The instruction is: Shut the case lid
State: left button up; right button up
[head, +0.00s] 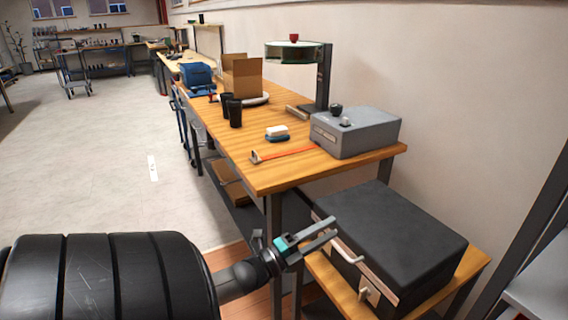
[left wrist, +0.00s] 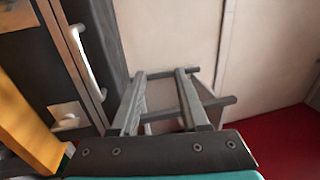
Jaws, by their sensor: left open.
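The black case (head: 395,235) stands on a low wooden bench at the lower right in the head view. Its lid lies flat over the body; I cannot tell whether a small gap is left along the front seam. A pale handle (head: 347,250) and a metal latch (head: 369,293) are on its front face. In the left wrist view the handle (left wrist: 88,60) and the latch (left wrist: 68,116) show at the left. My left gripper (head: 333,230) is open and empty, close to the case's front near the handle. Its fingers (left wrist: 168,74) also show in the left wrist view. My right gripper is out of view.
The low bench (head: 478,262) holds the case. A higher wooden table (head: 277,176) behind it carries a grey machine box (head: 358,133), black cups (head: 235,113) and a cardboard piece (head: 245,78). A wall stands right of the case.

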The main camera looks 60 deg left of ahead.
pick_arm(q)
jog(key=d+p+v, duration=0.1)
jog(key=v, duration=1)
jog(key=shift+a+f, duration=0.2)
jog(key=shift+a, duration=0.1)
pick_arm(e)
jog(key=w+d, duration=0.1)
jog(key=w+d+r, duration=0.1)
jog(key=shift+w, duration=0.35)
pick_arm(q)
jog(key=shift+p, duration=0.3)
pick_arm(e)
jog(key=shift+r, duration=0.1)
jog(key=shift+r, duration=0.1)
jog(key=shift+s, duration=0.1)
